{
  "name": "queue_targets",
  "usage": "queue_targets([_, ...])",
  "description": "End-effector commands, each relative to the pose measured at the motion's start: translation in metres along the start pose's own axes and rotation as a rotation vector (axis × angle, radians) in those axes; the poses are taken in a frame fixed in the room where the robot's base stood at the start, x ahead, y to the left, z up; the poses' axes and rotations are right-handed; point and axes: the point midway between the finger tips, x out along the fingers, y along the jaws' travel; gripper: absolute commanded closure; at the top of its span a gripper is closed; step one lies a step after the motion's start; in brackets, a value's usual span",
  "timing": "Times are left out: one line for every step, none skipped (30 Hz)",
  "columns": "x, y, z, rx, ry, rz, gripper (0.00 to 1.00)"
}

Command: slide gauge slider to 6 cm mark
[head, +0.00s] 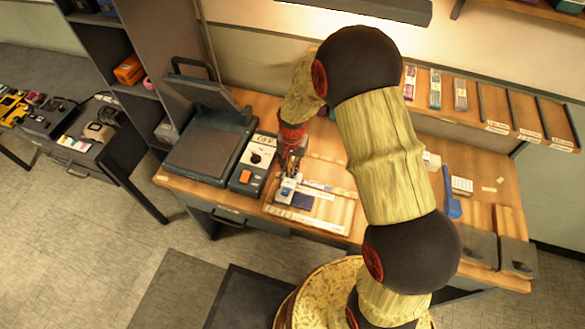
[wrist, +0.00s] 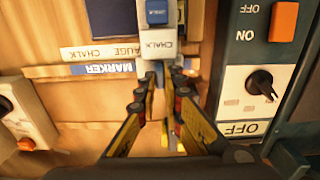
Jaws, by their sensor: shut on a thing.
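The gauge slider, a small pale block with a blue part (head: 287,190), is at the left end of the wooden gauge board (head: 335,222) on the bench. In the wrist view the slider (wrist: 157,45) stands just beyond my fingertips, with a pale label reading CHALK and a blue block behind it. My gripper (head: 289,168) points down at the slider; in the wrist view its fingers (wrist: 162,88) are close together, shut on a narrow grey part at the slider's near side. The centimetre marks are too small to read.
A switch box with a black knob and orange button (head: 246,176) stands close left of the board. A grey press-like machine (head: 208,145) is beyond it. A blue tool (head: 452,205) lies at the right. Strips labelled MARKER (wrist: 100,69) and GAUGE lie beside the slider.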

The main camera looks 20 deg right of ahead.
Motion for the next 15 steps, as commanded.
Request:
queue_targets([0.000,0.000,0.000,0.000,0.000,0.000,1.00])
queue_targets([0.000,0.000,0.000,0.000,0.000,0.000,1.00])
queue_targets([0.000,0.002,0.000,0.001,0.000,0.000,1.00])
queue_targets([-0.001,0.004,0.000,0.002,0.000,0.000,1.00])
queue_targets([-0.001,0.007,0.000,0.002,0.000,0.000,1.00])
queue_targets([-0.001,0.012,-0.001,0.003,0.000,0.000,1.00])
queue_targets([-0.002,0.016,-0.001,0.002,0.001,0.000,1.00])
queue_targets([-0.002,0.018,-0.001,0.002,0.001,-0.001,1.00])
queue_targets([-0.001,0.021,-0.001,0.001,0.001,-0.001,1.00])
queue_targets([-0.001,0.021,-0.001,0.001,0.001,-0.001,1.00])
queue_targets([-0.001,0.020,-0.001,0.000,0.001,-0.001,1.00])
queue_targets([0.000,0.020,0.000,0.000,0.001,-0.001,1.00])
queue_targets([0.000,0.020,-0.001,0.000,0.001,-0.001,1.00])
queue_targets([0.000,0.020,-0.001,0.000,0.001,-0.001,1.00])
queue_targets([0.000,0.020,-0.001,0.000,0.001,-0.001,1.00])
